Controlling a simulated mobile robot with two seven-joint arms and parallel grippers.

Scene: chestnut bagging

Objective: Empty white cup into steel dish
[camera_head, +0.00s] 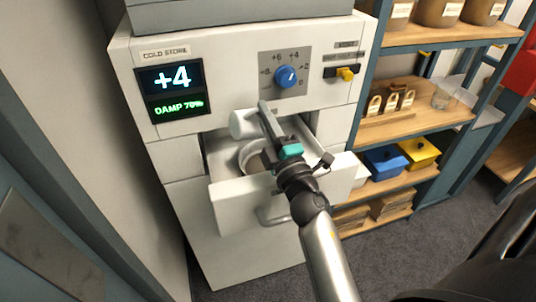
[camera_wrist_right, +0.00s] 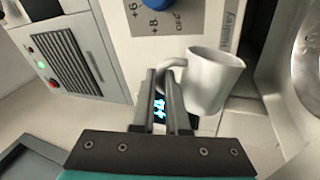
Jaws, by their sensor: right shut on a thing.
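The white cup (camera_head: 243,124) is above the open drawer in the head view, tilted on its side. My right gripper (camera_head: 265,108) is shut on the cup's handle. In the right wrist view the handle runs between the fingers (camera_wrist_right: 171,80), and the cup (camera_wrist_right: 208,82) has its rim towards the dish side. I cannot see what is in the cup. The steel dish (camera_head: 247,157) sits in the drawer below the cup, partly hidden by my right gripper; its shiny rim also shows in the right wrist view (camera_wrist_right: 277,62). My left gripper is not in view.
The pulled-out drawer (camera_head: 240,203) belongs to the white cold store cabinet, with a blue dial (camera_head: 286,76) and a +4 display (camera_head: 170,78) above it.

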